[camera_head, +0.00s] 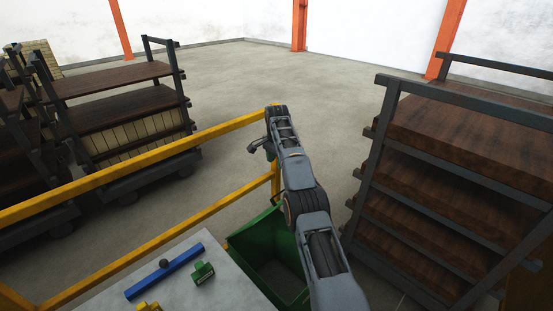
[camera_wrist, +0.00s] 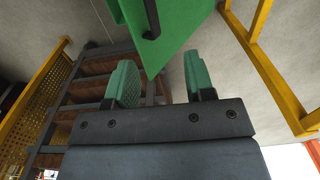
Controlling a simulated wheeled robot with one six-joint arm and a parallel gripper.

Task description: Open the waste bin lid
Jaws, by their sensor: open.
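The green waste bin (camera_head: 245,250) stands beside the grey table, below my arm. Its inside shows dark grey, and a green panel stands at its far side; my arm hides its right part. In the wrist view a green panel (camera_wrist: 185,30), which looks like the lid, carries a black handle (camera_wrist: 151,20) at the top of the picture. My gripper (camera_wrist: 161,82) is open with its two green fingers apart and nothing held between them. The panel's corner shows between and beyond the fingers.
A yellow rail (camera_head: 150,158) runs between the table (camera_head: 220,290) and the floor beyond. A rack of brown boards (camera_head: 455,150) stands close at right, and shelved carts (camera_head: 120,110) stand at left. A blue bar (camera_head: 165,271) and a green block (camera_head: 203,273) lie on the table.

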